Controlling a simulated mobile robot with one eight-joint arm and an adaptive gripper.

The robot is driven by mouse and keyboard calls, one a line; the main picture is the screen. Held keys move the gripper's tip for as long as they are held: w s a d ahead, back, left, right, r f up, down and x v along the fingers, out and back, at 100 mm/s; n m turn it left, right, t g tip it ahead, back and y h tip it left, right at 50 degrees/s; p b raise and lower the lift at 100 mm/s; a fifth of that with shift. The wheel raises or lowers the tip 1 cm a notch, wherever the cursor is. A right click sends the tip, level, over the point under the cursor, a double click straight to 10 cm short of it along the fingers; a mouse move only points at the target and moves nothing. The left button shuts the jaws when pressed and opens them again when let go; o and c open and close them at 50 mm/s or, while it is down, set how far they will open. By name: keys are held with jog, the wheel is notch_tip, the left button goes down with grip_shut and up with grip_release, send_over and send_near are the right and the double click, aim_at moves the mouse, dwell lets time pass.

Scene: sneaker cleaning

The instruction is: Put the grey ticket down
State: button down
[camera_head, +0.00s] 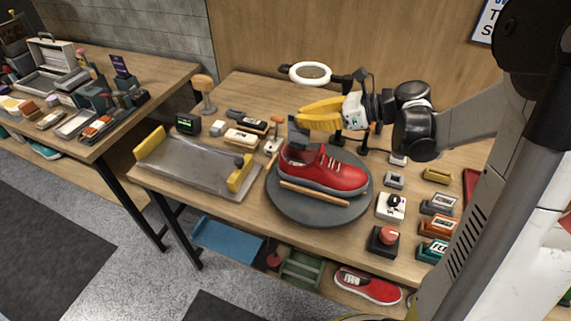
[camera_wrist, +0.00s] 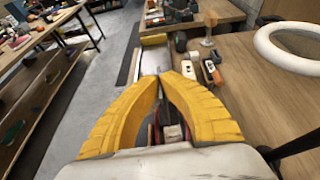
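My gripper (camera_head: 300,121) is above the heel end of a red sneaker (camera_head: 335,170), its yellow fingers pointing left. A small flat grey piece, which looks like the grey ticket (camera_head: 298,132), hangs at the fingertips. In the wrist view the fingertips (camera_wrist: 160,76) come together, with only a thin grey sliver between them. The ticket is mostly hidden there. The sneaker sits on a round dark grey turntable (camera_head: 290,207), with a wooden stick (camera_head: 314,193) in front of it.
A grey tray (camera_head: 195,168) with yellow ends lies left of the turntable. A ring lamp (camera_head: 310,73) stands behind. A red-knobbed box (camera_head: 383,240) and several small labelled blocks (camera_head: 436,225) stand at right. Brushes (camera_head: 243,137) lie behind the tray. Bare wood shows at the back left.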

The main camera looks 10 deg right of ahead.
aim_at(302, 144)
notch_tip(302, 144, down, 9)
jog(key=b, duration=0.3)
jog(key=shift+d+f+b, duration=0.1)
jog(key=shift+f+b, duration=0.05)
jog(key=shift+b, duration=0.2)
jog(key=c, duration=2)
grip_release()
jog(key=shift+c, duration=0.2)
jog(key=o, duration=0.4)
